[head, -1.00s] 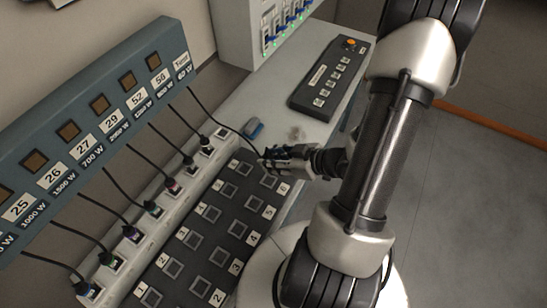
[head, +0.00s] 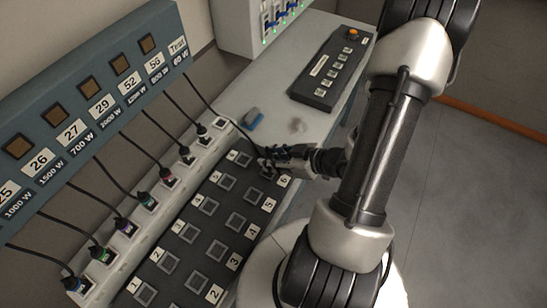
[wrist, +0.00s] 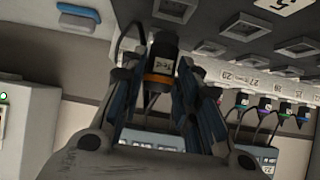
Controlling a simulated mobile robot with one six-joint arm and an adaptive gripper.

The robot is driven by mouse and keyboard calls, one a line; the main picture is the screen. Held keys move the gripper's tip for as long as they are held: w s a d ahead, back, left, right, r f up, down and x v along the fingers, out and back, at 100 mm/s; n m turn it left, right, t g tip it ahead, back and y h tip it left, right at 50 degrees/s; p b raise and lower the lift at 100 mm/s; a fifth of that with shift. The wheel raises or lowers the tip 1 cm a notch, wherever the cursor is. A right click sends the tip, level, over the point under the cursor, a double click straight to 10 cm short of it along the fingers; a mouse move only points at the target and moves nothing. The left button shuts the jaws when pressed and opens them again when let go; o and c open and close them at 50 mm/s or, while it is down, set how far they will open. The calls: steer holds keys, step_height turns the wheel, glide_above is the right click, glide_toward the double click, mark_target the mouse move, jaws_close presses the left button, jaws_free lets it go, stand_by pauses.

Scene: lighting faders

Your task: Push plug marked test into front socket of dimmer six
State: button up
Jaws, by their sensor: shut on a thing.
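The plug marked Test (wrist: 162,57) is black with a white label and an orange band. It is between the fingers of my gripper (wrist: 158,80), which is shut on it. In the wrist view a square socket (wrist: 175,9) lies just beyond the plug's end, and the plug looks apart from it. In the head view my gripper (head: 268,156) is at the far end of the dark socket panel, close over the front socket of dimmer six (head: 267,172), beside the label 6 (head: 283,181). The plug is mostly hidden there by my fingers. Its black cable (head: 215,110) runs to the blue board.
The blue board (head: 75,85) carries numbered labels. A small blue object (head: 252,118) and a black control box (head: 330,72) lie on the grey bench (head: 250,95).

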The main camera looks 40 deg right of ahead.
steer(key=shift+f, duration=0.1)
stand_by(0.3)
steer(key=shift+f+b, duration=0.85)
steer(key=shift+f, duration=0.15)
steer(key=shift+s+f+b, duration=0.1)
steer(key=shift+f+b, duration=0.45)
steer(key=shift+f, duration=0.5)
stand_by(1.9)
steer(key=o, duration=1.3)
steer(key=shift+c, duration=0.2)
steer(key=shift+r, duration=0.1)
steer(key=v, duration=1.1)
steer(key=shift+s+d+r, duration=0.2)
steer(key=shift+s+r, duration=0.05)
steer(key=shift+r, duration=0.05)
